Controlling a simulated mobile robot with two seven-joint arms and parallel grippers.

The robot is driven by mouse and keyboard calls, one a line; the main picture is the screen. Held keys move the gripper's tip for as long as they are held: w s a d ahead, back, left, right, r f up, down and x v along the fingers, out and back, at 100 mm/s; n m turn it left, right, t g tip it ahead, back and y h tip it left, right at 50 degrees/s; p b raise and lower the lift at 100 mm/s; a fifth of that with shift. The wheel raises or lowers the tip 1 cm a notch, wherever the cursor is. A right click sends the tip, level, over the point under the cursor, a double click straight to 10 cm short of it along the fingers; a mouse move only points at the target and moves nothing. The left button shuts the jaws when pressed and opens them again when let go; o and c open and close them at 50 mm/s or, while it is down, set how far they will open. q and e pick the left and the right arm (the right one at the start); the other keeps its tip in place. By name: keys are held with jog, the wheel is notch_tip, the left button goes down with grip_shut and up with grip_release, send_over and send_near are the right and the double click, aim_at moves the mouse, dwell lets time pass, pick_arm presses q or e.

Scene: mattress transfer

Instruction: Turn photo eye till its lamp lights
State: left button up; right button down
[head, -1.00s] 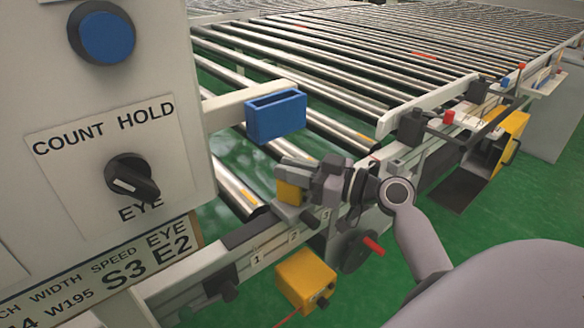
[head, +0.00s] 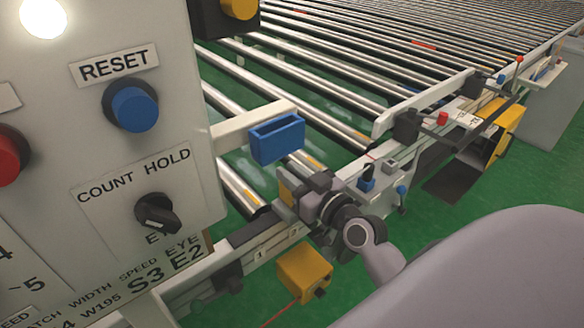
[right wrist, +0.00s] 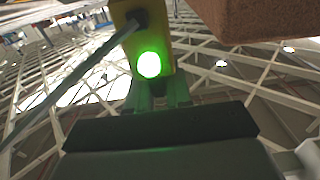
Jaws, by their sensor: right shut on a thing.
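The photo eye is a small yellow block (head: 287,192) beside the roller conveyor's near rail, partly hidden by my right gripper (head: 297,197). My right gripper is shut on it. In the right wrist view the yellow housing (right wrist: 168,55) stands upright beyond the fingers, and its round lamp (right wrist: 149,65) glows bright green. A grey rod or cable runs from its top down to the left. My left gripper is not in view.
A control panel (head: 182,95) with RESET button and COUNT HOLD knob (head: 157,213) stands close on the left. A blue holder (head: 277,139) sticks out above the gripper. A yellow box (head: 304,270) with a red line sits below. A brown block (right wrist: 265,20) overhangs in the wrist view.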

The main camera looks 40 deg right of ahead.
dwell(0.3)
jog(key=c, duration=1.1)
grip_release()
jog(key=shift+s, duration=0.65)
jog(key=shift+s+d+b, duration=0.15)
jog(key=shift+s+b, duration=0.05)
jog(key=shift+s, duration=1.3)
jog(key=shift+s+d+b, duration=0.1)
jog(key=shift+s+b, duration=0.1)
jog(key=shift+s, duration=1.25)
